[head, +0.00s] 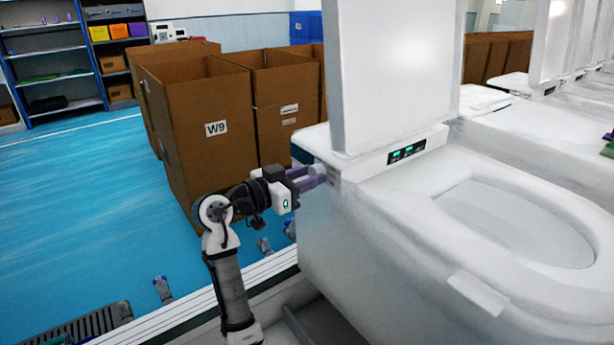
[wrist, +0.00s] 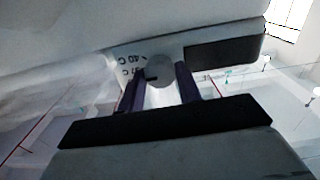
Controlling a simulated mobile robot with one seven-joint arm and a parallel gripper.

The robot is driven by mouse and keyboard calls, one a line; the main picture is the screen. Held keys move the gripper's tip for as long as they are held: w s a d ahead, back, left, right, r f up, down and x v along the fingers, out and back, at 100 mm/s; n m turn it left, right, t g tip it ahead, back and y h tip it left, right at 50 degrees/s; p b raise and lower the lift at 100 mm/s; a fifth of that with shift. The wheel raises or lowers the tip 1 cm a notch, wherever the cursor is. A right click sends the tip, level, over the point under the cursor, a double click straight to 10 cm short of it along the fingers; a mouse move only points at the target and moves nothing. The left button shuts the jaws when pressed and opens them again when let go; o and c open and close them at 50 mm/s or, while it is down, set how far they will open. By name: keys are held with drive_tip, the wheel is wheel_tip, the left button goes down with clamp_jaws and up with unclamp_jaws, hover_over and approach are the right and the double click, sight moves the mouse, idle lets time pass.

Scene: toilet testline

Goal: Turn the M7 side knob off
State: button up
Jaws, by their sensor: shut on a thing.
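A white toilet (head: 345,235) with its lid raised stands at centre right in the head view. My gripper (head: 320,174) reaches its left side from the left, near the rear, with its fingertips against the side. In the wrist view a round grey side knob (wrist: 160,69) sits between the two dark fingers of my gripper (wrist: 159,80), which is shut on it. A dark mark shows at the knob's left edge. In the head view the knob is hidden by the fingers. No M7 label is readable.
A display panel (head: 407,151) with green lights is on the toilet's top. Cardboard boxes (head: 210,150), one marked W9, stand close behind my arm. More toilets (head: 560,115) line up to the right. The blue floor (head: 80,210) at left is mostly clear.

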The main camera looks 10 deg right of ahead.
drive_tip(key=n+p, duration=0.2)
drive_tip(key=n, duration=0.2)
drive_tip(key=shift+r+p, duration=0.2)
drive_tip(key=shift+p, duration=0.15)
drive_tip(key=n+p, duration=0.3)
drive_tip(key=n, duration=0.1)
drive_tip(key=shift+n+p, duration=0.3)
drive_tip(key=n+p, duration=0.4)
drive_tip(key=n, duration=0.1)
drive_tip(key=shift+p, duration=0.4)
drive_tip(key=shift+f+n+p, duration=0.1)
drive_tip(key=shift+n+p, duration=0.85)
drive_tip(key=shift+n, duration=0.15)
drive_tip(key=shift+f, duration=0.1)
drive_tip(key=o, duration=1)
